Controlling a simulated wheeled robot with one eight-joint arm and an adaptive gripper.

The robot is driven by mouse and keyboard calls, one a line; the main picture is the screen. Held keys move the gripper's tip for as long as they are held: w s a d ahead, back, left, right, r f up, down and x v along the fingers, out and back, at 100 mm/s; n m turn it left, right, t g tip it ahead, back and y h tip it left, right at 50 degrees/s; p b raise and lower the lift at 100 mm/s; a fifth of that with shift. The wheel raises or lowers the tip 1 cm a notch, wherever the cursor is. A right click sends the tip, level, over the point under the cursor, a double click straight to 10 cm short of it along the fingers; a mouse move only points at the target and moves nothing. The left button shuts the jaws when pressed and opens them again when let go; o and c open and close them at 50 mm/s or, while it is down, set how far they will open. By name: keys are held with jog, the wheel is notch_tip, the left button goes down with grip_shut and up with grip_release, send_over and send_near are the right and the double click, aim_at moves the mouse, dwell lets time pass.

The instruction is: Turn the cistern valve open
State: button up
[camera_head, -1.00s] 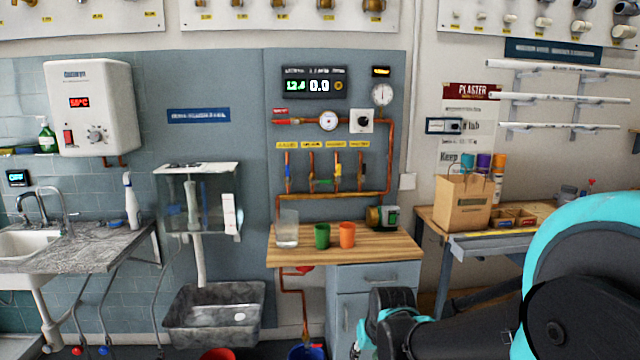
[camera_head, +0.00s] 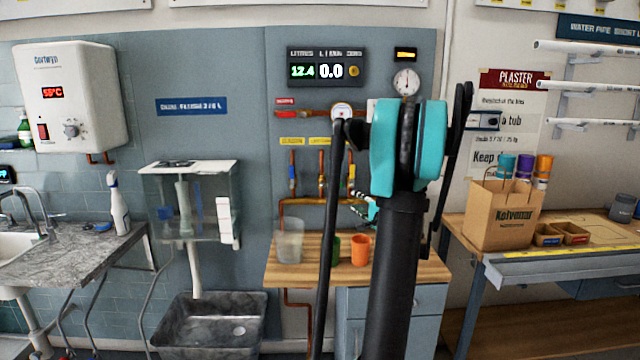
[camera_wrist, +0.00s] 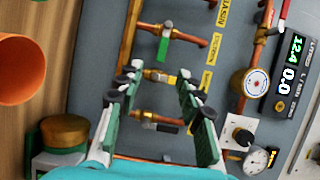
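In the wrist view, several small valves sit on copper pipes on a grey panel. The green-handled valve (camera_wrist: 163,50) has its handle across its pipe; the label beside it (camera_wrist: 215,48) may read CISTERN but is blurred. My gripper (camera_wrist: 158,82) is open and empty. Its fingertips frame the yellow valve's area; contact cannot be told. In the head view my gripper (camera_head: 362,207) is partly hidden behind my arm, in front of the panel. A clear cistern tank (camera_head: 158,205) hangs at left.
A wooden bench (camera_head: 290,272) below the panel holds a clear cup (camera_head: 289,247), a green cup and an orange cup (camera_head: 360,250). The meter display (camera_head: 327,68) reads 12.4 and 0.0. A paper bag (camera_head: 503,217) stands on the right bench.

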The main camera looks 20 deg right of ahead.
aim_at(337, 186)
jog(key=w, duration=1.2)
jog(key=w+a, duration=0.1)
jog(key=w, duration=0.5)
jog(key=shift+a+r, duration=0.1)
jog(key=shift+r, duration=0.1)
grip_shut()
